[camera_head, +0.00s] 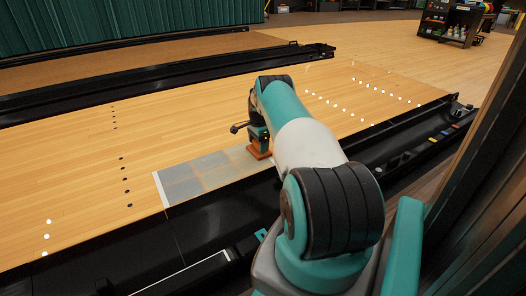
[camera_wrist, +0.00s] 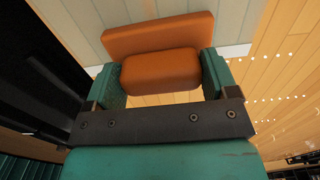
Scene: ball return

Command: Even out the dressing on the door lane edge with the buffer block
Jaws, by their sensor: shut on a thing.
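The buffer block (camera_head: 261,152) is orange-brown, with a wide pad and a narrower grip part. In the wrist view the block (camera_wrist: 160,72) sits between the two teal fingers of my gripper (camera_wrist: 161,78), which is shut on its grip part. In the head view my gripper (camera_head: 258,140) is over the right end of the dressing strip (camera_head: 205,172), with the block at the lane surface; exact contact is hard to tell. The strip is a grey, patchy, see-through band along the near edge of the wooden lane. A white line (camera_head: 160,190) marks its left end.
A black gutter (camera_head: 215,215) runs along the lane's near edge under my arm. A dark wall (camera_head: 490,150) stands close on the right. The wooden lane (camera_head: 80,185) beyond the strip is clear. A black rack (camera_head: 452,22) stands far off at upper right.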

